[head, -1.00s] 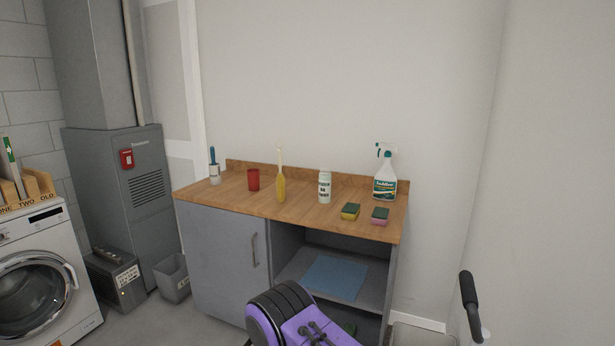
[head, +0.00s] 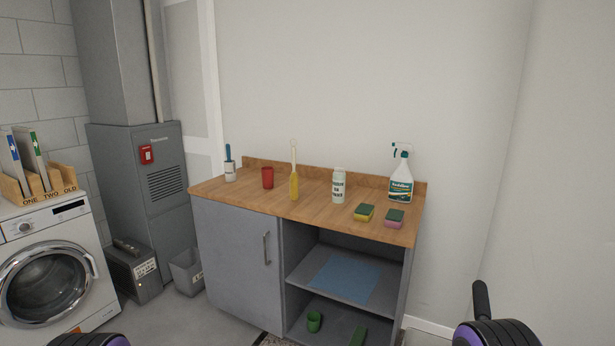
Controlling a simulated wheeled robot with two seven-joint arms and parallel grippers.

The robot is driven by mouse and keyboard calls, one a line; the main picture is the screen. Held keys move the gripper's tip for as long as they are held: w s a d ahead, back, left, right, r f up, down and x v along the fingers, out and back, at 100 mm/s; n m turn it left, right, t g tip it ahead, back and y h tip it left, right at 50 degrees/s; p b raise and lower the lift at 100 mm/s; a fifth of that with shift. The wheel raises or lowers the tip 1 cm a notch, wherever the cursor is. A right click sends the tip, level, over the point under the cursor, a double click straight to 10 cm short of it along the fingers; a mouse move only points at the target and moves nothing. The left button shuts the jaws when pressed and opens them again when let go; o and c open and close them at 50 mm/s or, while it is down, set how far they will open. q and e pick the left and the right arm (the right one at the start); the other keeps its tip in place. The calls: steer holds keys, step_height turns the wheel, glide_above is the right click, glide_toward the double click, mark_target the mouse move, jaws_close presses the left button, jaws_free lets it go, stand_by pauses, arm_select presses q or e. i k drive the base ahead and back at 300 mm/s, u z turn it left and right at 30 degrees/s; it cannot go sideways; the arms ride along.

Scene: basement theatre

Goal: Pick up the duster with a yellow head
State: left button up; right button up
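The duster has a yellow head (head: 294,187) and a thin cream handle (head: 293,152). It is on the wooden countertop (head: 240,192) near the middle, head down at the counter and handle pointing up past the back ledge. I cannot tell if it stands or leans. Nothing touches it. Only purple and black parts of my arms show at the bottom left and bottom right edges.
A red cup (head: 267,178) and lint roller (head: 229,170) stand left of the duster. A white bottle (head: 338,186), spray bottle (head: 401,180) and two sponges (head: 364,213) (head: 394,219) are right.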

mark_target(294, 179)
steer(key=u, duration=0.7)
steer(key=i, duration=2)
steer(key=z, duration=0.85)
